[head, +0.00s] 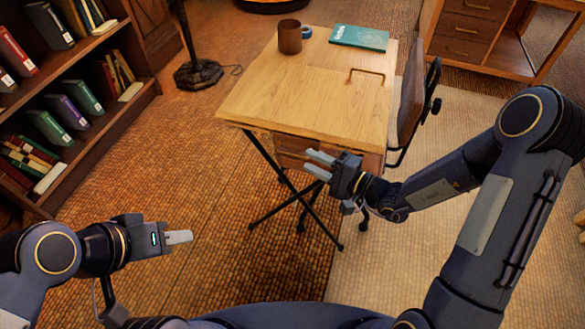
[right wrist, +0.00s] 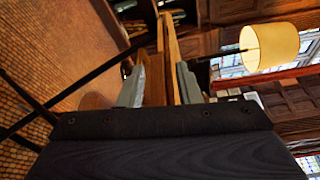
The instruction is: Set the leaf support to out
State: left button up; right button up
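The drafting table (head: 300,95) has a light wood top on dark crossed legs, with a reddish wooden part (head: 290,152) under its front edge. I cannot clearly make out the leaf support. My right gripper (head: 314,164) is just below and in front of the table's front edge, its fingers pointing left. In the right wrist view its two fingers are apart, and a wooden strip (right wrist: 171,50) shows in the gap between them; I cannot tell if they touch it. My left gripper (head: 180,237) is low over the floor at left, away from the table; its finger gap is hidden.
On the tabletop are a brown cup (head: 290,36), a blue roll (head: 307,33), a teal book (head: 359,37) and a bar handle (head: 367,72). A chair (head: 412,95) stands against the table's right side. A bookshelf (head: 65,100) fills the left. Open floor lies before the table.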

aim_at(292, 155)
jog(key=shift+m+t+h, duration=0.5)
jog(key=shift+t, duration=0.1)
jog(key=shift+w+a+f+b, duration=0.15)
jog(key=shift+w+a+f, duration=0.55)
jog(key=shift+w+a, duration=0.3)
jog(key=shift+w+a+f+b, duration=0.1)
jog(key=shift+w+a+f, duration=0.7)
jog(key=shift+w, duration=0.25)
jog(key=shift+w+a+f+b, duration=0.15)
jog(key=shift+w+a+f, duration=0.5)
jog(key=shift+w+a, duration=0.35)
grip_shut()
